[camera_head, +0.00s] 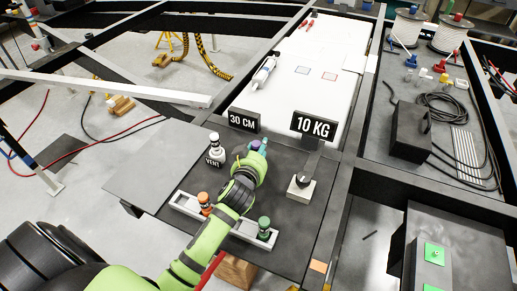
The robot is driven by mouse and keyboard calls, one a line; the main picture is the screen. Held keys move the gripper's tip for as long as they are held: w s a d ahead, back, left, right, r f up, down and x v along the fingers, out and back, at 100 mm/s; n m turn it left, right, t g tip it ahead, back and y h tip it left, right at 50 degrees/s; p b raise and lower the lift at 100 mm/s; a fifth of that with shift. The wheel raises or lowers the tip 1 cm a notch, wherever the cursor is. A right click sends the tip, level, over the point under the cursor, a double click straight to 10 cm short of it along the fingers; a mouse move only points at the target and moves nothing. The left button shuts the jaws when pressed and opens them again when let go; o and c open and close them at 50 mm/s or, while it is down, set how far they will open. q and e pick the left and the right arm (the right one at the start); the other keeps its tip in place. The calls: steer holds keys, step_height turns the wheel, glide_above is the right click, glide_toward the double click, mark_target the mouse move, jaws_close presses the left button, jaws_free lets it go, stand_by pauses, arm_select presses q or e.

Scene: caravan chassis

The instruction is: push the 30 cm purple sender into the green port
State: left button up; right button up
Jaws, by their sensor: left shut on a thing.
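My left gripper (257,153) is at the middle of the dark worktop, in front of the 30 CM sign (243,121). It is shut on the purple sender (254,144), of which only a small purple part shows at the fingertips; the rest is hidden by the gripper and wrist. The green port (264,229) stands at the right end of a pale rail (245,232), nearer to me and apart from the gripper. My forearm hides the rail's middle. My right gripper is not in view.
A white bottle-like VENT piece (215,147) stands left of the gripper. A 10 KG sign (313,126) and a pale block with a black knob (301,188) stand to the right. A white board (315,75) lies behind. Bare worktop (150,170) shows at left.

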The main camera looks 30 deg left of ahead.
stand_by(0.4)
arm_select(q)
steer(key=shift+f+b, duration=0.7)
steer(key=shift+f, duration=0.45)
steer(key=o, duration=1.2)
steer(key=shift+o, duration=0.2)
steer(key=shift+s+f, duration=0.1)
steer(key=v, duration=1.2)
steer(key=shift+r, duration=0.25)
